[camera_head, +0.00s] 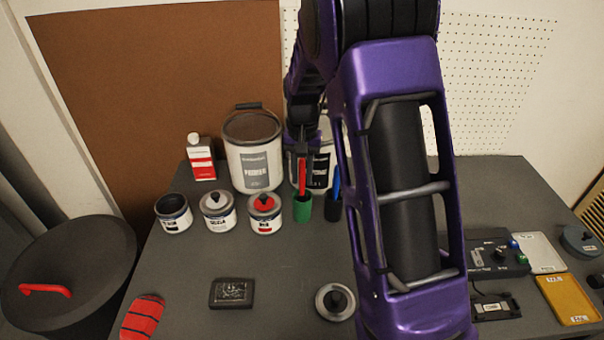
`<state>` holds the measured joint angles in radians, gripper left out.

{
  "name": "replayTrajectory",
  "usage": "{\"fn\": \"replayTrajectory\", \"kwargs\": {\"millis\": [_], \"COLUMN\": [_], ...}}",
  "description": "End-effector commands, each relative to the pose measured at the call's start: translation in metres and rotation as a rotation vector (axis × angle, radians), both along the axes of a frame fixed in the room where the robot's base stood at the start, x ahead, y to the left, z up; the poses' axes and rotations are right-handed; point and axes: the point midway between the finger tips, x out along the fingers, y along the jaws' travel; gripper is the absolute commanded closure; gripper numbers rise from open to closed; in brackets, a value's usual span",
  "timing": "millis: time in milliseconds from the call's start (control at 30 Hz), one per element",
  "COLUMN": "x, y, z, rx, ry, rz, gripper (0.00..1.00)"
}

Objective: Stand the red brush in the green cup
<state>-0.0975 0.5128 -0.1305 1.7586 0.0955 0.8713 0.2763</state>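The green cup (302,207) stands on the grey table among the cans, left of my arm. The red brush (302,176) shows as a narrow upright red handle rising at the cup's mouth. Its lower end is hidden, so I cannot tell how deep it sits in the cup. My gripper (299,151) is directly above the cup, at the top of the red handle. Its fingers are dark, small and partly lost against the can behind, so I cannot tell whether they are closed on the handle.
A dark cup (333,208) with a blue brush (336,178) stands close right of the green cup. A red-topped can (264,214) is close left. Large primer cans (253,160) stand behind. The table front holds a black box (231,293) with free room around it.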

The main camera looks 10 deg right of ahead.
Motion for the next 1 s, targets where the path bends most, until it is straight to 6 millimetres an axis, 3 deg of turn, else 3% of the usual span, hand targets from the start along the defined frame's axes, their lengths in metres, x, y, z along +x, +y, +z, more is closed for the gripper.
{"fn": "replayTrajectory", "kwargs": {"millis": [33,133,433,567,1000], "x": [0.0,0.0,0.0,0.0,0.0], "y": [0.0,0.0,0.0,0.0,-0.001], "z": [0.0,0.0,0.001,0.012,0.114], "rx": [0.0,0.0,0.0,0.0,0.0], "ry": [0.0,0.0,0.0,-0.001,-0.004], "rz": [0.0,0.0,0.0,0.0,0.0], "gripper": [0.6,0.43,0.43,0.43,0.43]}}
